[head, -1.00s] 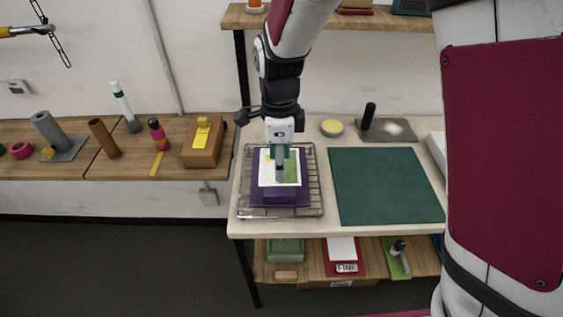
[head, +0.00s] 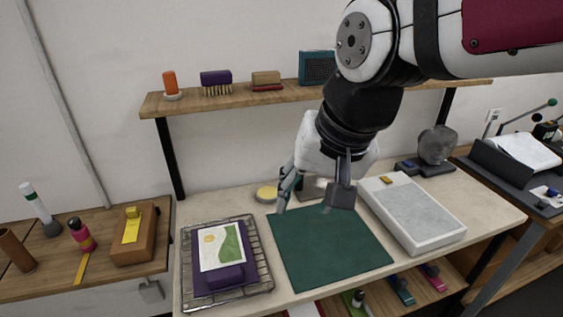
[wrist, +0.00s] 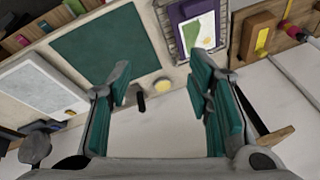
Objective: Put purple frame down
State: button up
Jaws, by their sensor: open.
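The purple frame (head: 222,277) lies flat on a wire rack (head: 262,262) at the left of the table. A white sheet with a green and yellow print (head: 222,246) lies on it. The frame also shows at the top of the wrist view (wrist: 183,14). My gripper (head: 305,208) is raised above the back part of the green mat (head: 330,252), to the right of the frame and apart from it. In the wrist view, its teal-padded fingers (wrist: 163,95) are spread wide with nothing between them.
A white tray-like block (head: 412,212) stands right of the mat. A yellow round item (head: 266,193) and a dark handle (wrist: 141,103) are at the back. A shelf (head: 300,95) with brushes hangs above. A side table with bottles is at left.

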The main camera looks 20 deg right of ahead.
jog(key=s+d+r+n+t+h, duration=0.1)
jog(key=s+d+n, duration=0.2)
jog(key=s+n, duration=0.1)
jog(key=shift+s+r+t, duration=0.3)
jog(key=shift+s, duration=0.4)
dwell(0.7)
